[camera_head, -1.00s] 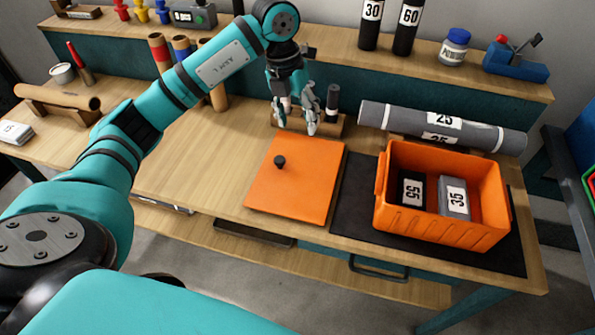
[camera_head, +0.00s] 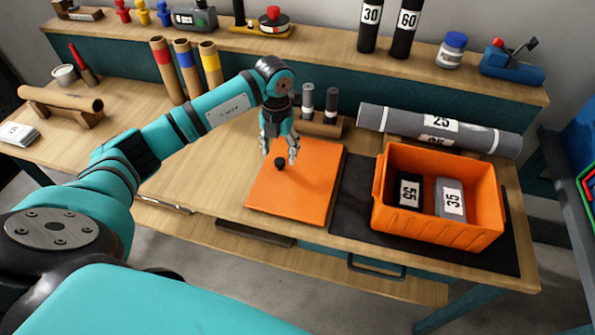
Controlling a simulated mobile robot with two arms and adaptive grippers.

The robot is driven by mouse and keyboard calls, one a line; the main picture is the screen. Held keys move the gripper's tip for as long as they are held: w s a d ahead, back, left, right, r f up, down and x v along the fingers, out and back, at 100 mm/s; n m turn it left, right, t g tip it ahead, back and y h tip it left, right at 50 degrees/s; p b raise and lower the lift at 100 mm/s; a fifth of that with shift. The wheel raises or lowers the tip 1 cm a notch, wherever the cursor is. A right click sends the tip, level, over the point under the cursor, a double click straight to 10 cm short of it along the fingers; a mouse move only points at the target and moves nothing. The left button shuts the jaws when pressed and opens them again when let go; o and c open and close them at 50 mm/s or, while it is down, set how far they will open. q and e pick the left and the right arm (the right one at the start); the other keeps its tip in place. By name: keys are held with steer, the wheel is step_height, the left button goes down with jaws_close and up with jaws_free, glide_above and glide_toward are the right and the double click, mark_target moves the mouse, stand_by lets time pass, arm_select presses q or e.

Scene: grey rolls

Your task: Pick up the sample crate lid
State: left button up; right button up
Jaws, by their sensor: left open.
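The sample crate lid (camera_head: 300,195) is a flat orange panel with a small black knob (camera_head: 280,163). It lies flat on the wooden bench, left of the orange crate (camera_head: 440,224). My left gripper (camera_head: 279,158) is open above the lid, with its fingers pointing down close over the knob. I cannot tell whether the fingers touch the knob. The crate is open and holds a black block marked 55 (camera_head: 408,190) and a grey block marked 35 (camera_head: 450,199). My right gripper is not in view.
The crate stands on a dark mat (camera_head: 350,215). A grey roll marked 25 (camera_head: 440,128) lies behind it. A wooden holder (camera_head: 320,127) with small dark cylinders is behind the lid. Banded tubes (camera_head: 185,70) stand at the back left. The bench left of the lid is clear.

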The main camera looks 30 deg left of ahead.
mark_target(280, 160)
arm_select(q)
step_height(280, 160, down, 5)
steer(key=shift+w+a+r+p, duration=0.1)
steer(key=shift+a+p, duration=0.05)
steer(key=shift+p, duration=0.45)
jaws_close()
